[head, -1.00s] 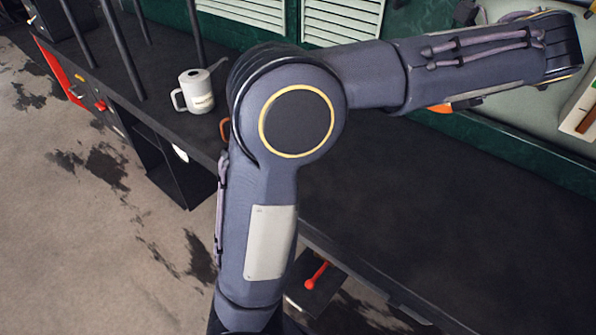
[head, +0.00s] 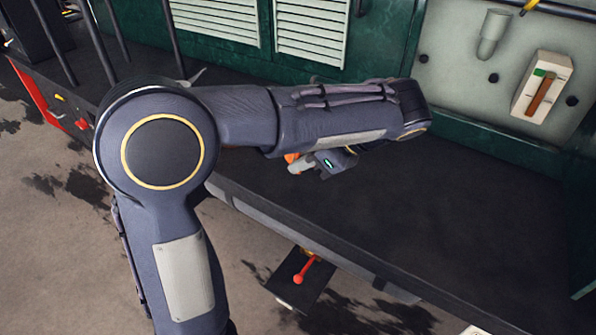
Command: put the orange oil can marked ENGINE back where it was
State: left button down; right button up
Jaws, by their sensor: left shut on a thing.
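My left arm comes in from the left and bends over the dark shelf. My left gripper (head: 299,164) shows below the forearm, its light-grey finger pointing left. It is shut on an orange thing (head: 290,157), of which only a small patch shows beside the finger. This fits the orange oil can, but its marking and most of its body are hidden. It is over the shelf; I cannot tell whether it touches the surface. My right gripper is not in view.
The dark shelf (head: 470,210) is clear to the right. A panel (head: 450,80) with a lever box (head: 541,88) stands at the back. Dark posts (head: 105,35) rise at the left. A red-handled lever (head: 301,272) is below the front edge.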

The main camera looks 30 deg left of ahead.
pick_arm(q)
jog(key=w+a+f, duration=0.1)
jog(key=w+f, duration=0.1)
jog(key=w+a+f, duration=0.1)
jog(key=w+f, duration=0.1)
jog(key=w+a+f, duration=0.2)
jog(key=shift+f, duration=0.3)
jog(key=shift+w+f+b, duration=0.2)
jog(key=shift+f+b, duration=0.25)
jog(key=shift+f, duration=1.3)
jog(key=c, duration=1.5)
grip_release()
jog(key=shift+f, duration=0.1)
